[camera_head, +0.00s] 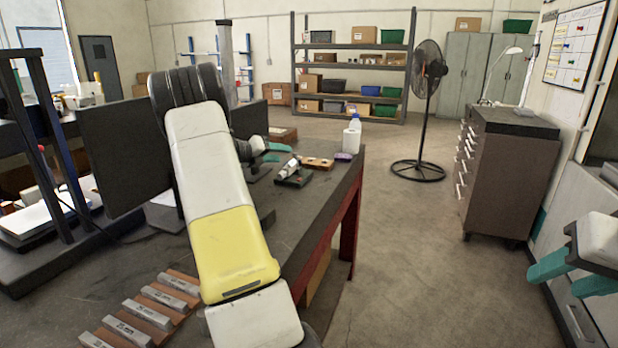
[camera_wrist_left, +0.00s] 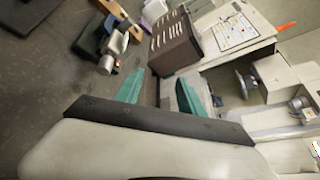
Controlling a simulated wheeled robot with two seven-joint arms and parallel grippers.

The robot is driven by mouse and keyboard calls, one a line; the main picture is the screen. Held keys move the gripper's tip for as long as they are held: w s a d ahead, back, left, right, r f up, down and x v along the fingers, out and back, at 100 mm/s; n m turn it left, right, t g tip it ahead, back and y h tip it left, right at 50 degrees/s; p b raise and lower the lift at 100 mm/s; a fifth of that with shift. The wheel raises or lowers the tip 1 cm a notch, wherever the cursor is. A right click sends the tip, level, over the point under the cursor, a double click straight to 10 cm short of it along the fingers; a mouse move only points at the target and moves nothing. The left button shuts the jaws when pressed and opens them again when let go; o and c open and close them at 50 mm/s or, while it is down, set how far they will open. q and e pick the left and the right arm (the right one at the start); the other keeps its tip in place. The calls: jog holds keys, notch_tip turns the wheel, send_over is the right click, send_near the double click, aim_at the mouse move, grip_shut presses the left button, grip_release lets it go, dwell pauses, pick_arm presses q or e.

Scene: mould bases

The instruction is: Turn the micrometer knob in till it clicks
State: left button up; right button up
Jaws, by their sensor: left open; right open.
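The micrometer (camera_head: 289,168) sits in a small dark stand on the workbench, near its right edge. It also shows in the left wrist view (camera_wrist_left: 109,52), toward the upper left, where its knob is too small to make out clearly. My left gripper (camera_head: 273,153) is just behind and left of the micrometer in the head view, with teal fingers apart and nothing between them. In the left wrist view the open fingers (camera_wrist_left: 163,92) are apart from the micrometer. My right gripper (camera_head: 572,276) is open and empty at the far right, away from the bench.
A wooden block (camera_head: 318,163), a purple item (camera_head: 344,157) and a white bottle (camera_head: 352,135) stand beyond the micrometer. Several labelled steel blocks (camera_head: 150,310) lie at the front of the bench (camera_head: 310,215). A dark monitor-like panel (camera_head: 125,155) stands left of my arm.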

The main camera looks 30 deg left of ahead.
pick_arm(q)
jog(key=a+f+n+t+y, duration=0.1)
jog(key=a+f+n, duration=0.15)
jog(key=a, duration=0.35)
send_near(279, 176)
jog(key=w, duration=0.1)
jog(key=w+f, duration=0.1)
jog(key=w, duration=0.1)
jog(key=shift+w+d+f+n, duration=0.1)
jog(key=shift+d+n, duration=0.1)
jog(key=shift+n, duration=0.15)
jog(key=x, duration=0.6)
jog(key=shift+w, duration=0.1)
jog(key=shift+w+d, duration=0.15)
jog(key=shift+w, duration=0.5)
jog(key=shift+c, duration=0.5)
grip_shut()
